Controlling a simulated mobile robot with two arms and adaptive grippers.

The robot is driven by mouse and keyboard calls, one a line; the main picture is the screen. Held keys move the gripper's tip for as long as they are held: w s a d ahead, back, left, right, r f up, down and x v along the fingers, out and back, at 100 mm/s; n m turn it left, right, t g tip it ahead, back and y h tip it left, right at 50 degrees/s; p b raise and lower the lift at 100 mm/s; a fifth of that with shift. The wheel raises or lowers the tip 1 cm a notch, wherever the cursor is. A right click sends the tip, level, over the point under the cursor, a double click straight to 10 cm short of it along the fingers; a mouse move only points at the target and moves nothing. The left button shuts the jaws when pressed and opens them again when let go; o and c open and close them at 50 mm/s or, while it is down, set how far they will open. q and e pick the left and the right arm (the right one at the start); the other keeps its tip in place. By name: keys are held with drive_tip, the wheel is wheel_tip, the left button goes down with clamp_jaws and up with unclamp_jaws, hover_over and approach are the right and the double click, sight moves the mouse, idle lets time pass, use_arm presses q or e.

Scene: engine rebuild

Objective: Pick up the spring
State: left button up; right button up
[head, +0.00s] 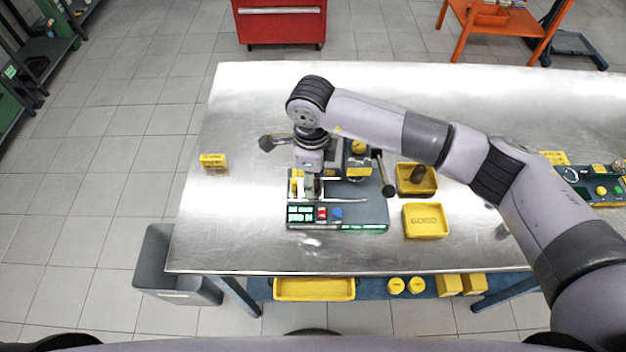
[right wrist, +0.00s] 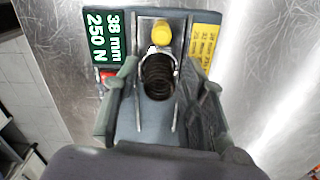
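The spring (right wrist: 158,76) is a dark coil in the right wrist view, on a grey test device just in front of a yellow knob (right wrist: 161,33). My right gripper (right wrist: 161,84) is open, with one finger on each side of the spring and a visible gap to both. In the head view my right gripper (head: 313,187) points down over the device's left part and hides the spring there. My left gripper is in neither view.
The device (head: 362,213) has lit green displays, a red and a blue button and a lever with a dark knob. Two yellow bins (head: 426,222) (head: 430,187) stand to its right. A yellow block (head: 213,161) lies left. The metal table (head: 240,225) is clear at front left.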

clamp_jaws()
drive_tip(key=shift+r, duration=0.1)
idle(0.3)
